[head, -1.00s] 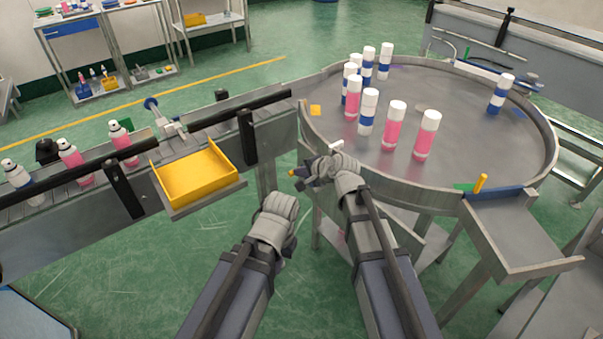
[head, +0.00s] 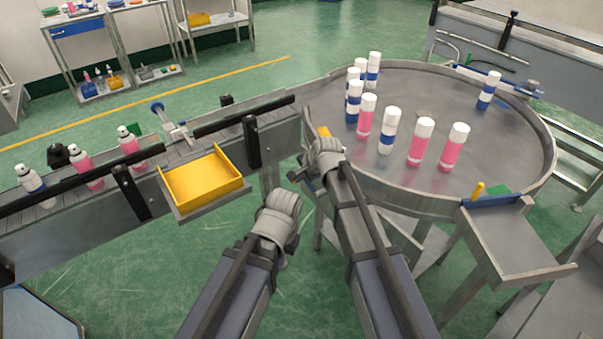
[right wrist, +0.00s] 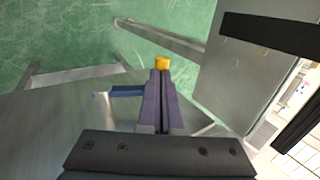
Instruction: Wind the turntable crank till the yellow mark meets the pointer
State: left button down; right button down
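The round grey turntable (head: 450,100) carries several white-capped pink or blue-banded cans. Its yellow mark (head: 323,132) is at the left rim, partly behind my right gripper. My right gripper (head: 303,175) is low beside the turntable's left edge. In the right wrist view its fingers (right wrist: 162,85) are closed together around the yellow crank knob (right wrist: 162,62), with a blue crank arm (right wrist: 127,91) beside them. I cannot make out the pointer. My left gripper (head: 283,203) hangs empty-looking over the floor; its fingers are hidden.
A conveyor (head: 100,185) with several cans runs at the left, with a yellow tray (head: 203,181) on its front. A yellow peg (head: 477,189) stands at the blue strip by the grey outfeed chute (head: 515,235). Open green floor lies behind.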

jog(key=shift+w+a+f+g+h, duration=0.35)
jog(key=shift+w+g+h, duration=0.05)
jog(key=shift+w+g, duration=0.2)
jog(key=shift+f, duration=0.25)
jog(key=shift+a+f, duration=0.1)
jog(key=shift+f, duration=0.25)
jog(key=shift+w, duration=0.1)
jog(key=shift+r+p, duration=0.3)
jog(key=shift+r, duration=0.2)
jog(key=r+p, duration=0.5)
jog(key=shift+w+a+r+p, duration=0.1)
jog(key=shift+a+r+p, duration=0.15)
jog(key=shift+r+p, duration=0.1)
notch_tip(320, 180, up, 7)
jog(key=p, duration=0.7)
jog(key=shift+w, duration=0.15)
